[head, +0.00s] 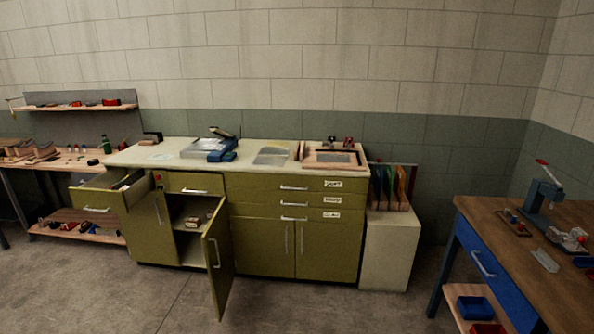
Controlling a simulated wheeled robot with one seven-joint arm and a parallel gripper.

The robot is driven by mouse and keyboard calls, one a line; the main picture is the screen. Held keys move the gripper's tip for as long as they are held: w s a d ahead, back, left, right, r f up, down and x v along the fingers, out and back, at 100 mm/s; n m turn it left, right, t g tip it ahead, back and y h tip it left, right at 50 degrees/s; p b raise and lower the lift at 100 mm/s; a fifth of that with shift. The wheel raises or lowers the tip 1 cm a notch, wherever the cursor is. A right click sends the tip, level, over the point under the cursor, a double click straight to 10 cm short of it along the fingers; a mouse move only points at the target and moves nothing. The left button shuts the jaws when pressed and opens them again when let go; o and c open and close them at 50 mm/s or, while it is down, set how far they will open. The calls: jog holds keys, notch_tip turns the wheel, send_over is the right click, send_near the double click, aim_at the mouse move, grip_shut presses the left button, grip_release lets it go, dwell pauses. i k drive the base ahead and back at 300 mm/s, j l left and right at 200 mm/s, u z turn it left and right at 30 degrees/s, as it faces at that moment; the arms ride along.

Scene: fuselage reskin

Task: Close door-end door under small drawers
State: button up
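An olive-green cabinet (245,206) stands against the far wall in the head view. Its left part has two small drawers side by side. The left small drawer (97,209) is pulled out, and the right small drawer (194,184) is shut. Under them, the left door (152,232) looks shut. The right door (218,262) stands wide open, swung out toward me, with an upright handle near its free edge. Behind it, a shelf (188,213) with small items shows inside. My gripper is not in view.
Three wide labelled drawers (265,197) and two doors (263,247) right of the open door are shut. A workbench (525,250) with a blue drawer stands at the right. A shelved bench (60,160) is at the left. The floor (330,312) before the cabinet is clear.

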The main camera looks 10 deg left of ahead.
aim_at(217, 238)
jog(key=i+u, duration=0.3)
jog(key=i, duration=0.3)
jog(key=i+u, duration=0.25)
jog(key=i, duration=0.35)
jog(key=i+l+u, duration=0.3)
jog(key=i, duration=0.3)
jog(key=i+l+u, duration=0.15)
jog(key=i, duration=0.4)
jog(key=i+l+u, duration=0.15)
jog(key=i, duration=0.35)
